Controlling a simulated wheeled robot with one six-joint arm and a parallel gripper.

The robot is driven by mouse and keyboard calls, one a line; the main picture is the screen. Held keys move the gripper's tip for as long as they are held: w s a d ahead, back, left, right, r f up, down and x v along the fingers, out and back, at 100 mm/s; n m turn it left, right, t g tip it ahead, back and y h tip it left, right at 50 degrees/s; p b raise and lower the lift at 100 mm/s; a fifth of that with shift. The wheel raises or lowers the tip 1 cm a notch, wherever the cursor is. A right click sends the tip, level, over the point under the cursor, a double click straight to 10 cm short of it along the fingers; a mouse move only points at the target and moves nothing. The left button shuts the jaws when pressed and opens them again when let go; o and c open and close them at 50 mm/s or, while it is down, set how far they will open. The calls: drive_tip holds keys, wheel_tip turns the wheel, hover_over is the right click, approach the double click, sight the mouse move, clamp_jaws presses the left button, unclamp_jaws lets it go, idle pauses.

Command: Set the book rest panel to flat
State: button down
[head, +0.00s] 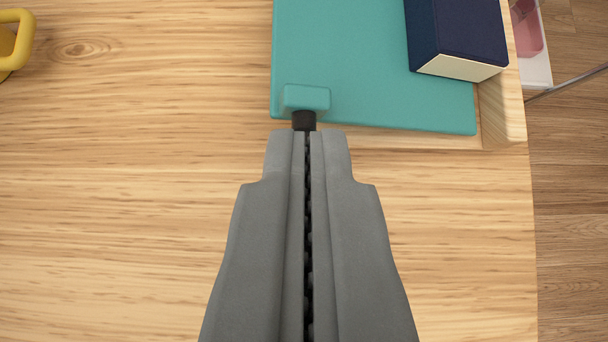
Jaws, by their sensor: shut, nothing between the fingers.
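The book rest panel (345,60) is a teal board at the top of the head view, over a light wooden frame (500,110). I cannot tell from this view whether it is flat or tilted. A small teal block (306,98) sits at its near left corner, with a short dark piece (304,120) below it. My gripper (308,135) is shut and empty. Its tips point at the dark piece and overlap its lower end in the picture; I cannot tell whether they touch. A dark blue book (455,35) with cream page edges lies at the panel's right side.
The wooden counter (120,200) is clear to the left and in front. A yellow handle-like object (18,40) stands at the far upper left. The counter ends at the right, above a wooden floor (570,200). A white and pink item (530,40) shows at upper right.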

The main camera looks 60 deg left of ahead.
drive_tip(key=f, duration=0.3)
drive_tip(key=a+f, duration=0.1)
drive_tip(key=f, duration=0.1)
drive_tip(key=shift+w+f, duration=0.15)
drive_tip(key=shift+w, duration=0.1)
drive_tip(key=shift+a, duration=0.1)
drive_tip(key=shift+n+t, duration=0.3)
drive_tip(key=shift+t, duration=0.3)
drive_tip(key=shift+s+a+f, duration=0.1)
drive_tip(key=shift+s+f, duration=0.2)
drive_tip(key=shift+f, duration=0.4)
drive_tip(key=shift+s+a+f, duration=0.1)
drive_tip(key=shift+s+f, duration=0.25)
drive_tip(key=shift+f, duration=0.35)
drive_tip(key=shift+s+a+f, duration=0.1)
drive_tip(key=shift+s+f, duration=0.2)
drive_tip(key=shift+f, duration=0.4)
